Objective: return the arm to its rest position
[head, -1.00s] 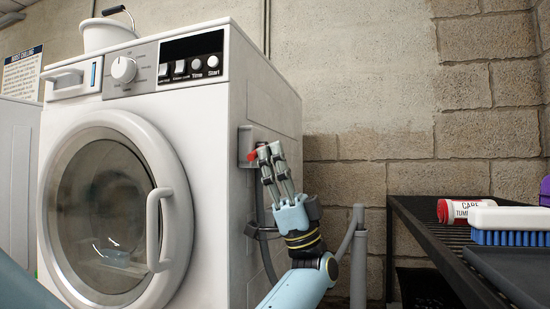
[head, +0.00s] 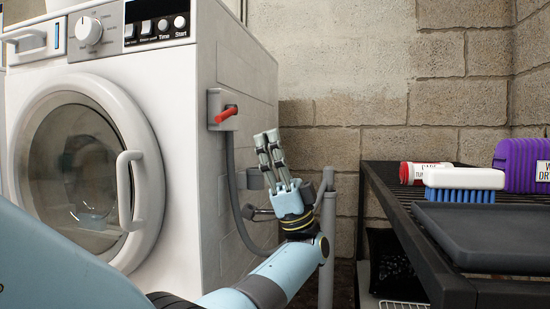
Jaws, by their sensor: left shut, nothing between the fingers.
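My left gripper (head: 266,138) is in the middle of the head view, pointing up, with its fingers shut and nothing between them. It is apart from the red lever (head: 226,115), to the right of and below it in the picture. The lever sticks out from a grey box (head: 217,104) on the side of the white washing machine (head: 205,180). My left forearm (head: 275,275) comes up from the bottom edge. My right gripper is not in view.
A black rack (head: 405,220) on the right bears a dark tray (head: 480,235), a white brush with blue bristles (head: 463,178), a red and white can (head: 420,173) and a purple container (head: 520,160). A grey hose (head: 232,185) runs down from the box. Grey pipes (head: 327,230) stand behind my wrist.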

